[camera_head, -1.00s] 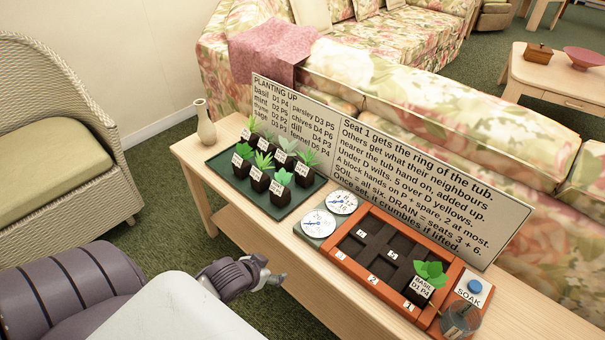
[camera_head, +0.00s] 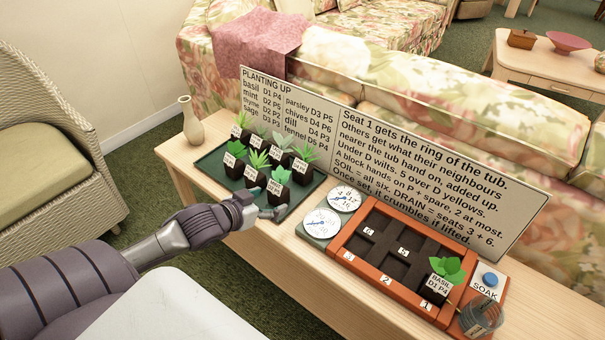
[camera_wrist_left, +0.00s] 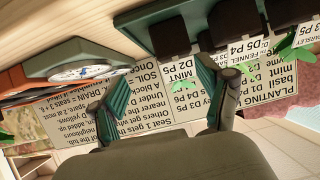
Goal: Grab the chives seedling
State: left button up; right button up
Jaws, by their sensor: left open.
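Several leafy seedlings in dark soil blocks with white labels stand on a dark green tray (camera_head: 222,187). The labels are too small in the head view to tell which one is the chives. My left gripper (camera_head: 276,202) is open and empty at the tray's front right edge, close to the front right seedling (camera_head: 279,178). In the left wrist view, upside down, my open fingers (camera_wrist_left: 160,90) point towards a soil block (camera_wrist_left: 175,38) whose label seems to read mint; a fennel label (camera_wrist_left: 240,62) shows beside it. My right gripper is not in view.
An orange planter (camera_head: 389,291) with numbered seats holds a basil seedling (camera_head: 445,269) in seat 1. Two dials (camera_head: 321,223) stand left of it; a blue soak button (camera_head: 490,279) and a glass jar (camera_head: 480,316) right. A sign (camera_head: 420,165) stands behind. A vase (camera_head: 192,125) stands left.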

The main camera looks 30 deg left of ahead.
pick_arm(q)
jog(key=w+a+r+t, duration=0.1)
jog(key=w+a+r, duration=0.1)
jog(key=w+r, duration=0.1)
jog(key=b, duration=0.3)
send_near(300, 170)
jog(key=shift+h, duration=0.3)
jog(key=x, duration=0.4)
jog(key=shift+a, duration=0.1)
jog(key=b+x, duration=0.1)
jog(key=x, duration=0.3)
jog(key=shift+f+b, duration=0.15)
jog(key=shift+b, duration=0.15)
jog(key=shift+w+f, duration=0.15)
jog(key=shift+w, duration=0.35)
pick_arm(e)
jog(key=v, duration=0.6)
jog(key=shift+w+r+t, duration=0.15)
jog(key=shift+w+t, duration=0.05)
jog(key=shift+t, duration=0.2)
pick_arm(q)
jog(key=shift+c, duration=0.2)
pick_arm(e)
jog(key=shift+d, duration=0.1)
pick_arm(q)
jog(key=c, duration=1.2)
